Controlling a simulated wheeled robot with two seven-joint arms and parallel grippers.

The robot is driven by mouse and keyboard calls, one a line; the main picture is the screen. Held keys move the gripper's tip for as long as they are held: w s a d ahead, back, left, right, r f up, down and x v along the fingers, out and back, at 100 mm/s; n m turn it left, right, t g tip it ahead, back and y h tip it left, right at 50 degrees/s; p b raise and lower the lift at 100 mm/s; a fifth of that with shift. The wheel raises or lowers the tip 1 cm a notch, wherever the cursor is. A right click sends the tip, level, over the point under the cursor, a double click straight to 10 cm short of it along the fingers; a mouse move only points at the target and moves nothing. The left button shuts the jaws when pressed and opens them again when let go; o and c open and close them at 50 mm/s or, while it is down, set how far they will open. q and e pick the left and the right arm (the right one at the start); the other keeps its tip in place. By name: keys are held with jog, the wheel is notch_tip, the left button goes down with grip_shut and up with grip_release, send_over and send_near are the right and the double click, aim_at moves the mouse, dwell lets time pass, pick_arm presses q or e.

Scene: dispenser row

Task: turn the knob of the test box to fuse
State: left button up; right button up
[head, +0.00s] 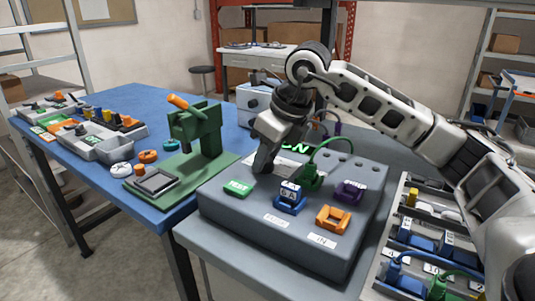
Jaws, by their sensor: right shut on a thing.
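The test box (295,243) is a large grey box with a sloping top. It carries a green TEST piece (239,188), a blue holder (290,197), an orange holder (333,219), a purple holder (350,191) and a green plug (311,178) with a green cable. White labels sit at its front edge; the left one seems to read FUSE. My right gripper (265,160) points down at the back left of the top, its fingers shut on the knob. The fingers hide the knob, so its setting cannot be read. My left gripper is not in view.
A blue table (120,95) at the left holds a green press (200,130) on a green mat, grey trays and several coloured round parts. A rack of coloured plugs (425,240) lies right of the box. A white device (255,104) stands behind it.

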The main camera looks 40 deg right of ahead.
dwell(0.3)
jog(key=o, duration=1)
jog(key=shift+c, duration=0.2)
jog(key=shift+r, duration=0.1)
jog(key=p+v, duration=0.1)
jog(key=v, duration=1.4)
jog(key=shift+s+r, duration=0.25)
jog(key=shift+r, duration=0.1)
jog(key=shift+r+p, duration=0.1)
jog(key=shift+p, duration=0.25)
